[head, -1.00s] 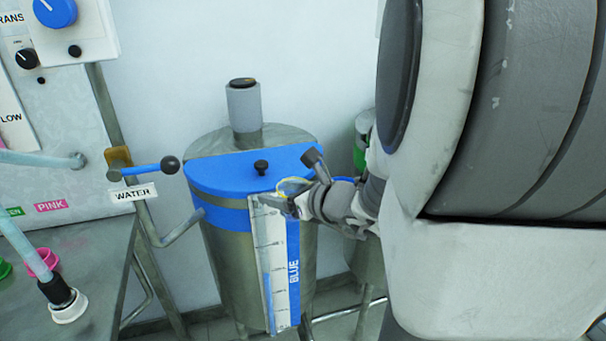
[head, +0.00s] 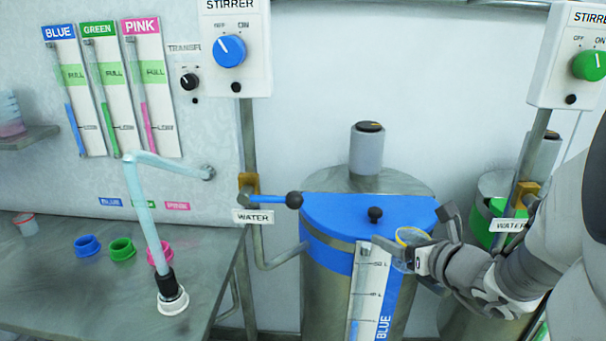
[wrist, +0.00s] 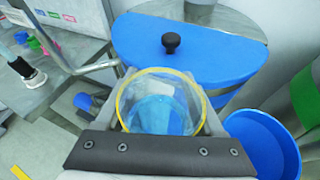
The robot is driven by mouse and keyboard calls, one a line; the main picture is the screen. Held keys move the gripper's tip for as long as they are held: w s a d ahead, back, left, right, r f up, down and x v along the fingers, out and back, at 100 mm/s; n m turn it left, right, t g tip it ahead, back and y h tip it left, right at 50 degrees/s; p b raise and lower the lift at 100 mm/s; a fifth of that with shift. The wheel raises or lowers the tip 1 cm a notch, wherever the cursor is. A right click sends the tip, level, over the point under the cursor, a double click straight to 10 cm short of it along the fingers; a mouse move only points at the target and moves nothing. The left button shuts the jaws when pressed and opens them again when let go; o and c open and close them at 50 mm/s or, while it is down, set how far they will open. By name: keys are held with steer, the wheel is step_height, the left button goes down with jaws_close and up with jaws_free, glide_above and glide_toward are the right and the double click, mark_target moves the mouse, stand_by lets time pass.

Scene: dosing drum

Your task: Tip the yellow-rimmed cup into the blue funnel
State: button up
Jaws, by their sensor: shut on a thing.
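The clear cup with a yellow rim (head: 411,237) is in my gripper (head: 408,256), by the front right of the blue-lidded drum. In the wrist view the cup (wrist: 158,104) looks roughly upright, with blue liquid in its bottom. My gripper (wrist: 158,122) is shut on the cup, with a finger on each side. A wide, round, open blue vessel, which looks like the blue funnel (wrist: 262,145), lies right of the cup in the wrist view, apart from it. In the head view I cannot make it out behind my gripper.
The drum's blue lid (head: 335,212) has a black knob (head: 375,214). A water valve handle (head: 272,199) sticks out at its left. A bench (head: 60,290) at left holds blue, green and pink rings and a spout (head: 147,220). A green-marked drum (head: 497,212) stands at right.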

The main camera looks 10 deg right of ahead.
mark_target(420, 232)
steer(key=shift+d+r+m+y+p, duration=0.35)
steer(key=shift+r+p, duration=0.25)
steer(key=shift+p, duration=0.6)
steer(key=p, duration=0.3)
steer(key=shift+w+d+r, duration=0.1)
steer(key=p, duration=0.3)
steer(key=shift+d+m, duration=0.1)
steer(key=shift+m, duration=0.25)
steer(key=d+m+y+p, duration=0.2)
steer(key=d+p, duration=0.1)
steer(key=shift+m+t, duration=0.4)
steer(key=shift+d+f, duration=0.2)
steer(key=shift+d, duration=0.05)
steer(key=shift+d+r+m+y+p, duration=0.1)
steer(key=shift+r+m+y+p, duration=0.3)
steer(key=shift+m+p, duration=0.25)
steer(key=shift+d+r+m+t+y+p, duration=0.1)
steer(key=shift+r+m+t+y+p, duration=0.35)
steer(key=shift+m, duration=0.6)
